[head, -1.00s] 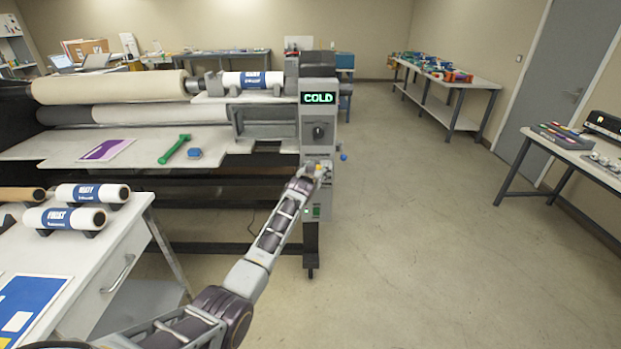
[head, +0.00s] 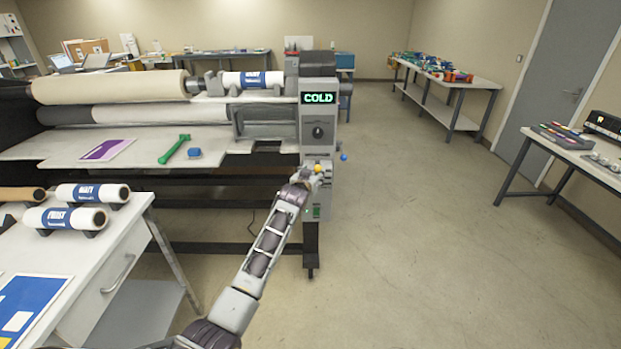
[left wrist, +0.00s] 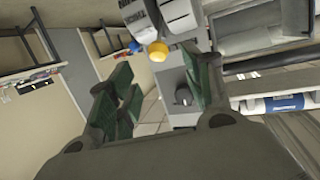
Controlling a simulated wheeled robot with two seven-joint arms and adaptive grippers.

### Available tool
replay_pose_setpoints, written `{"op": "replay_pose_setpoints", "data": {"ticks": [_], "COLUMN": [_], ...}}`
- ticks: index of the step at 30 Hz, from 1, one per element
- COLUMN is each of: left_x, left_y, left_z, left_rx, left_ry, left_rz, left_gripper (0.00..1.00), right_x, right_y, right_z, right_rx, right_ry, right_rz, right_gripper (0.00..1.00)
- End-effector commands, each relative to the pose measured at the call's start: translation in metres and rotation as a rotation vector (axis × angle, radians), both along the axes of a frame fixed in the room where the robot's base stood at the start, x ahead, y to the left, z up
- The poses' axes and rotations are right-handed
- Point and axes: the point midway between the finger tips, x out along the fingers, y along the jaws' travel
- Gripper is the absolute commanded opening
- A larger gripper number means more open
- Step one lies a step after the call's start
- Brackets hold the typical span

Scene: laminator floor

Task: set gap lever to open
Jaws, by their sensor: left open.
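The laminator's grey control post (head: 318,117) shows a COLD display and a dark dial. A yellow ball knob (head: 318,168) is at its lower front, and a blue ball knob (head: 344,157) sticks out at its right side. No readable label tells which is the gap lever. My left gripper (head: 316,179) is at the yellow knob, partly hidden by its own wrist. In the left wrist view, the open green-padded fingers (left wrist: 158,88) stand apart, with the yellow ball (left wrist: 158,52) past the gap between them. I cannot tell whether they touch it. My right gripper is out of view.
A white table with rolls (head: 112,240) stands at the left front. The floor (head: 410,230) to the right is clear.

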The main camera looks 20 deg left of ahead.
Motion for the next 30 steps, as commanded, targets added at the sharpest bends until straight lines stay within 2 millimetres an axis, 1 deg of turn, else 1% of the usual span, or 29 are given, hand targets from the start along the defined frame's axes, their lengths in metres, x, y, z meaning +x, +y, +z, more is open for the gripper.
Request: {"op": "replay_pose_setpoints", "data": {"ticks": [6,12,30], "left_x": [-0.016,-0.024,-0.026], "left_y": [0.000,0.000,0.000], "left_z": [0.003,0.006,0.008], "left_rx": [0.000,0.000,0.014], "left_ry": [0.000,-0.001,-0.004], "left_rz": [0.000,0.000,-0.005], "left_gripper": [0.51,0.51,0.51], "right_x": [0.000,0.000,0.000], "right_y": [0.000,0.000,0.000], "right_z": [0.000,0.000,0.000], "right_rx": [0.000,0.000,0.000], "right_ry": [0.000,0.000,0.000], "right_rz": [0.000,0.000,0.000], "right_gripper": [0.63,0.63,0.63]}}
